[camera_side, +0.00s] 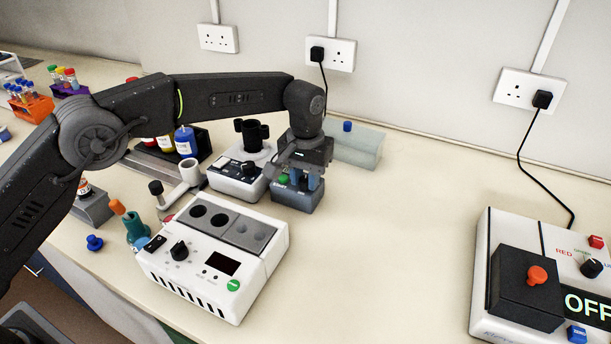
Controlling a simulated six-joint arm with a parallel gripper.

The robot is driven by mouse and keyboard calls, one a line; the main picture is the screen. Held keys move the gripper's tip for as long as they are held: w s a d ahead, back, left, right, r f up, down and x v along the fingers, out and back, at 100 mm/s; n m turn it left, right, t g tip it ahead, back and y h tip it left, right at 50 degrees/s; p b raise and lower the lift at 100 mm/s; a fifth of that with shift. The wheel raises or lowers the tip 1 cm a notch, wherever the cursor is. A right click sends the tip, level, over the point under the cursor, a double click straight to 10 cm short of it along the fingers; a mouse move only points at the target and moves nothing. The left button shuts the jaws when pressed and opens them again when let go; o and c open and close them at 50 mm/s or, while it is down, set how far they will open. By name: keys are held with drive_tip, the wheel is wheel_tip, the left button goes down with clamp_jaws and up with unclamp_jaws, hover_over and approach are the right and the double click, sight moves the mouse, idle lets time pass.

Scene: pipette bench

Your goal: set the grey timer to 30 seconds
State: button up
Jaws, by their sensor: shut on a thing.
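The grey timer (296,199), a small blue-grey box with a green button (283,179) at its left, stands on the bench behind the white heater block. My gripper (307,180) points down over the top of the timer. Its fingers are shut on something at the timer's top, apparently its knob. The fingers hide that part, so the knob's setting and any markings around it cannot be read.
A white vortex mixer (238,180) with a black cup stands close left of the timer. A pale grey-green box (357,147) with a blue knob is behind right. The white heater block (212,258) is in front. Bench between timer and white colorimeter (483,278) is clear.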

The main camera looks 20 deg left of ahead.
sight(306, 179)
drive_tip(key=m, duration=0.6)
drive_tip(key=shift+m, duration=0.3)
drive_tip(key=m, duration=0.6)
idle(0.4)
drive_tip(key=o, duration=0.6)
drive_tip(key=shift+o, duration=0.2)
drive_tip(key=shift+r, duration=0.1)
wheel_tip(306, 179, up, 14)
idle(0.6)
